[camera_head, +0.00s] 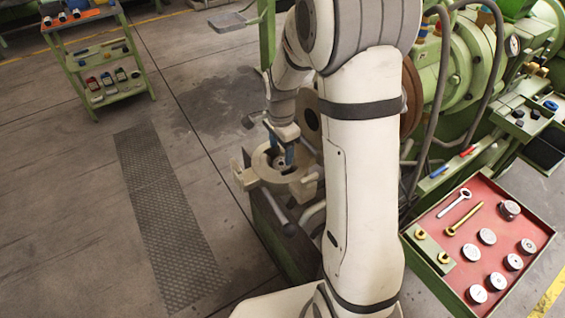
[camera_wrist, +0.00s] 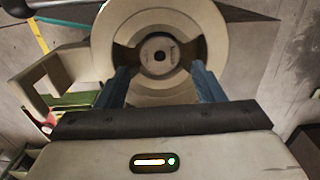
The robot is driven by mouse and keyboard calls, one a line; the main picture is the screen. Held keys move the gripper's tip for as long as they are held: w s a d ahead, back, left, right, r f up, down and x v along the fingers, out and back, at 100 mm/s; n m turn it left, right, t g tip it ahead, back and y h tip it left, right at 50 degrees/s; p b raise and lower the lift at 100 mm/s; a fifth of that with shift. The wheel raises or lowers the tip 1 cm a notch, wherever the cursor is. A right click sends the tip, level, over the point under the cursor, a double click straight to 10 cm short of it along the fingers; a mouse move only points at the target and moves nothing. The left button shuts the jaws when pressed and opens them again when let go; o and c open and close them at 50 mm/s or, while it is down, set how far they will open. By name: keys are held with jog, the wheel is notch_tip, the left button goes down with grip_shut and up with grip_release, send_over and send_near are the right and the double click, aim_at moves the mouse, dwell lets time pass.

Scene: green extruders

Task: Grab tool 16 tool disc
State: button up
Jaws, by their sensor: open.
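A small grey disc with a dark centre hole (camera_wrist: 160,55) sits in the middle of a round cream ring-shaped holder (camera_wrist: 208,22). Its marking is too small to read. The holder also shows in the head view (camera_head: 262,170), on the machine's near end. My gripper (camera_wrist: 160,70) is open, with its two blue fingers on either side of the disc in the wrist view. In the head view my gripper (camera_head: 280,152) is over the holder's opening. I cannot tell whether the fingers touch the disc.
A red-lined tray (camera_head: 437,222) at the right holds several round discs (camera_head: 487,236), a wrench (camera_head: 454,203) and a brass tool (camera_head: 464,218). Green machinery (camera_head: 465,65) stands behind my arm. A green shelf cart (camera_head: 108,75) is at the upper left; the floor between is clear.

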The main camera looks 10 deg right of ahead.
aim_at(281, 163)
notch_tip(281, 163, down, 6)
jog(key=shift+w+r+p, duration=0.1)
jog(key=shift+p, duration=0.75)
jog(key=c, duration=0.9)
jog(key=shift+c, duration=0.7)
jog(key=shift+r, duration=0.15)
